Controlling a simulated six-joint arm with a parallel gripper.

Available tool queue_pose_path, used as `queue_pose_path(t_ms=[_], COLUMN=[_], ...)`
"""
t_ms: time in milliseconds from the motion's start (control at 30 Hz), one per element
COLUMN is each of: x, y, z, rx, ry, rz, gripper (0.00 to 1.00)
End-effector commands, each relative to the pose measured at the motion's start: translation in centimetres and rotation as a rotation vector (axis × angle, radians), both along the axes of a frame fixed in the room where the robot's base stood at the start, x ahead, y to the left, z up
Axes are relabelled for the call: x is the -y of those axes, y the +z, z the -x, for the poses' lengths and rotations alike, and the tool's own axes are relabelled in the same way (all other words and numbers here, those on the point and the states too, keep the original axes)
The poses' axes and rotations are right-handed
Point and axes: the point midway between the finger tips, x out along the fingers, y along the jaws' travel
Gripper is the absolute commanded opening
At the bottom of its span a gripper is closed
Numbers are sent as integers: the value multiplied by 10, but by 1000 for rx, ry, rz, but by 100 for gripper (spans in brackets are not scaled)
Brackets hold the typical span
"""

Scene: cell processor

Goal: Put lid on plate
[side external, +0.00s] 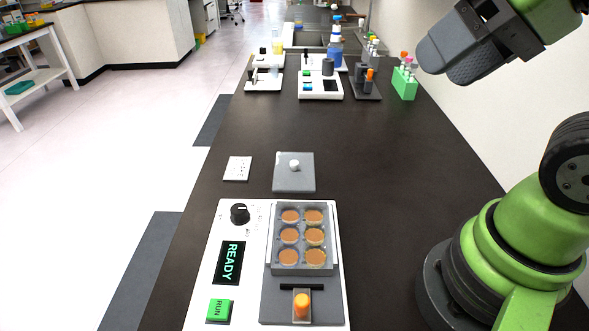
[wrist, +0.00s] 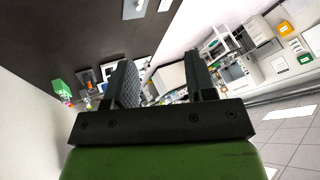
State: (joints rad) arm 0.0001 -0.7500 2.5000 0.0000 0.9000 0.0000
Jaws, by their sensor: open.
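The lid (side external: 294,180) is a flat grey square with a white knob, lying on the dark bench just beyond the white machine. It also shows at the top edge of the wrist view (wrist: 133,10). The plate (side external: 301,270) is a grey tray with several round wells of orange-brown content, uncovered, seated in the machine. My gripper (side external: 440,62) is raised at the upper right in the side view, well away from both lid and plate. In the wrist view my gripper (wrist: 162,80) has its two fingers apart with nothing held between them.
The white machine (side external: 212,270) has a black dial, a READY screen, a green RUN button and an orange-topped knob (side external: 302,304). A small white card (side external: 237,168) lies left of the lid. A green tube rack (side external: 404,84) and devices stand farther back. The middle bench is clear.

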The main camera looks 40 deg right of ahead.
Motion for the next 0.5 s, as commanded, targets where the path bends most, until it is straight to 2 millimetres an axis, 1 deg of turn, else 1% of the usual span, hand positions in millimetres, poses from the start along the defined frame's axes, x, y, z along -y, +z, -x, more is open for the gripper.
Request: queue_pose_path(t_ms=[67, 133, 233, 267, 367, 400, 467, 500], x=[0, 1, 3, 4, 7, 9, 12, 13], y=[0, 2, 4, 4, 3, 0, -5, -11], z=[-1, -6, -23, -30, -62, -76, -98, -112], rx=[-2, -10, -41, -54, -102, -123, -151, -171], ry=[1, 4, 16, 21, 47, 58, 78, 91], rz=[1, 8, 29, 39, 80, 94, 120, 135], gripper=[50, 50, 50, 50, 50, 50, 50, 50])
